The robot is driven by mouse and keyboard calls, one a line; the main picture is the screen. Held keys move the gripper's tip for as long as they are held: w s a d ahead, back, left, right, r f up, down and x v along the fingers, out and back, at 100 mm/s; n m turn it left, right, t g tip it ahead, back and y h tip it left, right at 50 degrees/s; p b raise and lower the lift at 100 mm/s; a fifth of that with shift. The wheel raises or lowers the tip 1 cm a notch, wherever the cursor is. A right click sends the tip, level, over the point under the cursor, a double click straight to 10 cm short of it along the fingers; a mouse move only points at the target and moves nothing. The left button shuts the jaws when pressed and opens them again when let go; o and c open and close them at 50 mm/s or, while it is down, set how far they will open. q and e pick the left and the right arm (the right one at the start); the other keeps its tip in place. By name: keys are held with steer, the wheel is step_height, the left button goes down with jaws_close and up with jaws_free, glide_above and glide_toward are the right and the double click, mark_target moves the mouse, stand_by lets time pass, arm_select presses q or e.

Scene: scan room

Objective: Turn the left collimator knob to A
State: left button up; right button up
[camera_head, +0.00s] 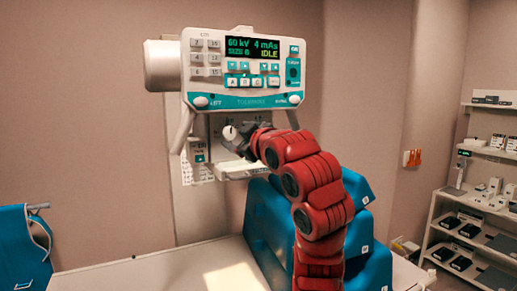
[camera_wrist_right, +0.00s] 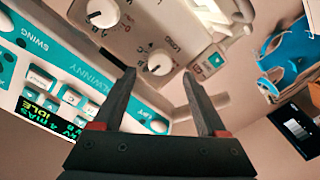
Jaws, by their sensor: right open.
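The left collimator knob (camera_wrist_right: 160,62) is a round white dial on the collimator's pale face, below the control head. In the right wrist view, which is turned over, it lies between the fingertips of my open right gripper (camera_wrist_right: 158,74). Contact or remaining gap cannot be told. Letters ring the knob; its dark mark points to the lower left, but the letter there is too small to be sure of. The second knob (camera_wrist_right: 102,14) is at the top edge. In the head view my right gripper (camera_head: 232,143) is beside a white knob (camera_head: 229,132). My left gripper is not in view.
The control head (camera_head: 250,72) reads 60 kV, 4 mAs, SIZE B, IDLE. Curved handles (camera_head: 184,130) hang at its sides. A pale table (camera_head: 150,272) and blue padded blocks (camera_head: 262,222) are below. Shelves (camera_head: 430,238) stand far right; a blue garment (camera_head: 22,250) hangs left.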

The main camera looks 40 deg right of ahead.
steer(key=b+v, duration=0.4)
steer(key=v, duration=0.9)
steer(key=shift+s+b, duration=0.35)
steer(key=shift+s, duration=0.05)
steer(key=shift+f, duration=0.1)
